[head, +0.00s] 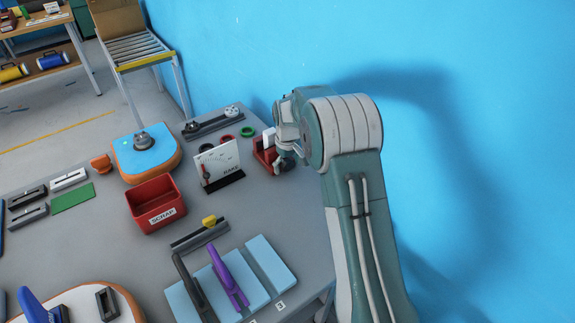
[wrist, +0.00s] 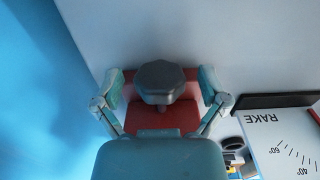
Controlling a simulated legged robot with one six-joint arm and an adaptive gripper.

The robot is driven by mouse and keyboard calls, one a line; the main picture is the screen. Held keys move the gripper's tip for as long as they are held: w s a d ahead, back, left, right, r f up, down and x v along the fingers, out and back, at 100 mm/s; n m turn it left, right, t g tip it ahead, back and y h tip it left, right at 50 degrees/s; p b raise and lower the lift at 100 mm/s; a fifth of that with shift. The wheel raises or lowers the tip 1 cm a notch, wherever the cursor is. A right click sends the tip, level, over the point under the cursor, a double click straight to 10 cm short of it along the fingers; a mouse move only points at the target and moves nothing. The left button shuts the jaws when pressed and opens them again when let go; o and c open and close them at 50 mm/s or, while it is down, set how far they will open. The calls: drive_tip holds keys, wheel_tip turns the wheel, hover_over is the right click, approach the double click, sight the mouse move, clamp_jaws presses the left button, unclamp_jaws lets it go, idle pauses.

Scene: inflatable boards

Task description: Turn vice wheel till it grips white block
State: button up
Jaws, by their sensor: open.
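The red vice (head: 263,157) stands near the far right edge of the grey bench. The white block (head: 268,139) stands upright at it, partly hidden by my gripper (head: 283,158). The vice wheel (head: 288,163) is a dark knob at my fingers. In the wrist view the dark, lobed wheel (wrist: 160,80) lies between the two fingers of my gripper (wrist: 159,84), with the red vice body (wrist: 145,119) around it. The fingers are spread, one on each side, with visible gaps to the wheel. I cannot make out the block or its contact with the jaws there.
The RAKE gauge board (head: 217,162) stands close left of the vice; it also shows in the wrist view (wrist: 285,140). A green ring (head: 247,132) lies behind. A red SCRAP bin (head: 156,204) stands further left. The blue wall (head: 440,60) is close on the right.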

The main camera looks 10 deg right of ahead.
drive_tip(key=shift+c, duration=0.3)
drive_tip(key=c, duration=1.1)
drive_tip(key=shift+d, duration=0.1)
drive_tip(key=shift+f+g+y, duration=0.1)
drive_tip(key=shift+g+y, duration=0.3)
drive_tip(key=shift+y, duration=0.5)
drive_tip(key=shift+g+y, duration=0.5)
drive_tip(key=shift+y, duration=0.8)
drive_tip(key=o, duration=1.2)
drive_tip(key=shift+c, duration=0.2)
